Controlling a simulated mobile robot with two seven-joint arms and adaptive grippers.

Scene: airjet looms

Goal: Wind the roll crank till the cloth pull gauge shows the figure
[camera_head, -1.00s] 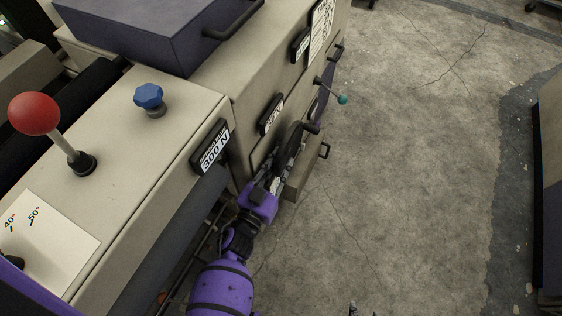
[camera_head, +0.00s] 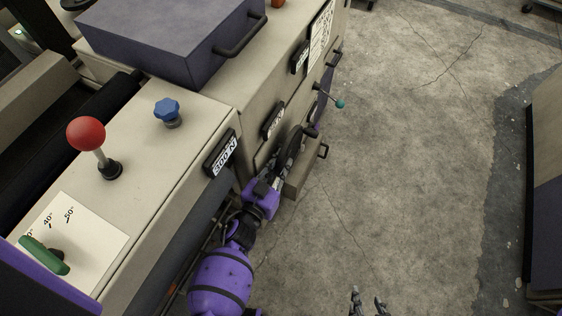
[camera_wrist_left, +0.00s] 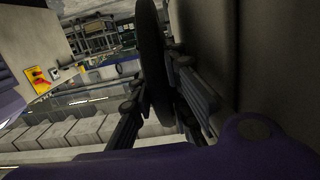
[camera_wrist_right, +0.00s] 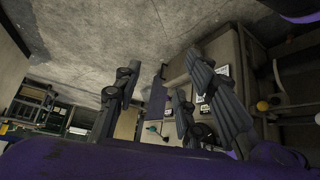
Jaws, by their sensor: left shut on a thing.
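A dark crank wheel (camera_head: 292,145) with a knob handle (camera_head: 311,131) stands on the side face of the beige machine. My left gripper (camera_head: 281,170) is shut on its rim; the left wrist view shows the dark wheel (camera_wrist_left: 152,55) between the fingers. A black plate (camera_head: 220,154) reading 300 N is on the nearer panel. A smaller dark plate (camera_head: 273,121) sits just above the wheel; its figure is too small to read. My right gripper (camera_head: 368,304) is open and empty over the floor, with its fingers apart in the right wrist view (camera_wrist_right: 150,100).
On the machine top are a red ball lever (camera_head: 87,134), a blue knob (camera_head: 168,110) and a green handle (camera_head: 45,255) beside a scale. A teal-tipped lever (camera_head: 339,104) juts out beyond the wheel. The concrete floor (camera_head: 420,170) at right is clear.

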